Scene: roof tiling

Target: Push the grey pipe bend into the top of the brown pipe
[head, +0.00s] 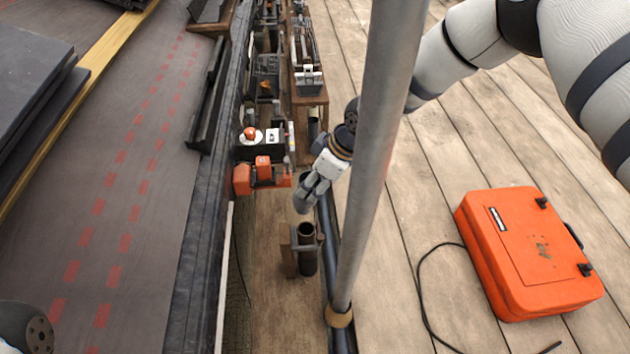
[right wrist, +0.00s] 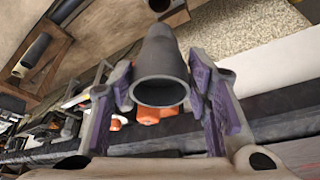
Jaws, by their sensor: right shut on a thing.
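My right gripper (head: 311,190) is shut on the grey pipe bend (head: 304,198), whose grey body hangs at the fingertips. In the right wrist view the bend (right wrist: 160,70) sits between the two purple-padded fingers (right wrist: 165,100), with its round open end facing the camera. The brown pipe (head: 307,262) stands upright in a bracket below the gripper in the head view, its top open. The bend appears apart from it, just beyond its mouth. A brown round opening at the top edge of the right wrist view looks like this pipe (right wrist: 172,14). My left gripper is out of view.
A grey vertical pole (head: 372,150) stands close beside my right forearm. An orange case (head: 528,250) and a black cable lie on the plank deck at right.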

